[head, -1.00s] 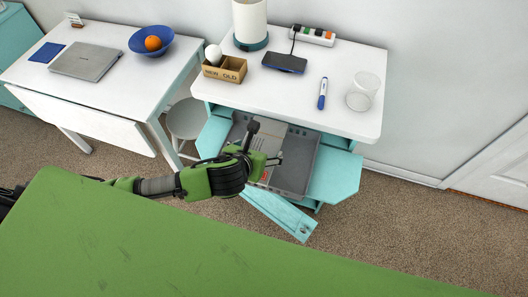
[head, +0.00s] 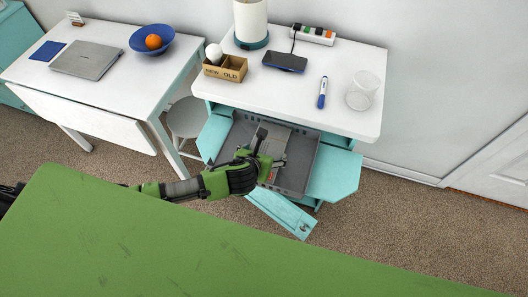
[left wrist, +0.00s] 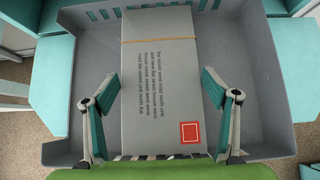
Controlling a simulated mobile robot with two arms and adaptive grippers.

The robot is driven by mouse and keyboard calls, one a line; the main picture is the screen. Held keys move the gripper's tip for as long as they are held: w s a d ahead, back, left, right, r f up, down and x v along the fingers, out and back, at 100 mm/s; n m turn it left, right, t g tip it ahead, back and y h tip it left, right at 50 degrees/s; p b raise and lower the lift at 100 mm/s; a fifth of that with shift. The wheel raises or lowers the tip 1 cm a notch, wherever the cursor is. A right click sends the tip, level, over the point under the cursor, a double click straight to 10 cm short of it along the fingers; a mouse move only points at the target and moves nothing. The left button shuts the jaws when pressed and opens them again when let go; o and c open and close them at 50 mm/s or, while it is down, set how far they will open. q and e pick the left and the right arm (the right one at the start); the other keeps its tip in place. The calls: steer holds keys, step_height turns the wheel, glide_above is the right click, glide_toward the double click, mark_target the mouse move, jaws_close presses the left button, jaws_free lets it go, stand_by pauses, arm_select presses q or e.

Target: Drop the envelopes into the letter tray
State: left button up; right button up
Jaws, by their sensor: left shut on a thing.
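A bundle of envelopes (head: 276,138) is pale grey with a band around it, lines of print and a red stamp. In the left wrist view the bundle (left wrist: 165,75) lies lengthwise between my fingers, over the grey letter tray (left wrist: 258,85). The tray (head: 298,165) juts out from the turquoise cabinet in the head view. My left gripper (head: 268,162) is shut on the bundle, one finger along each long side. I cannot tell whether the bundle touches the tray floor. My right gripper is not in view.
Turquoise flaps stand either side of the tray, and a lower turquoise panel (head: 283,214) juts out below. The white cabinet top (head: 290,100) above holds a wooden box (head: 225,69), a phone (head: 285,62), a marker (head: 322,93) and a glass (head: 362,91). A stool (head: 188,117) stands left.

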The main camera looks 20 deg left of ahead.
arm_select(q)
steer(key=shift+f, duration=0.55)
steer(key=o, duration=1.1)
steer(key=shift+r, duration=0.2)
steer(key=v, duration=1.1)
steer(key=shift+w+r, duration=0.15)
steer(key=shift+r, duration=0.15)
steer(key=shift+s+r, duration=0.5)
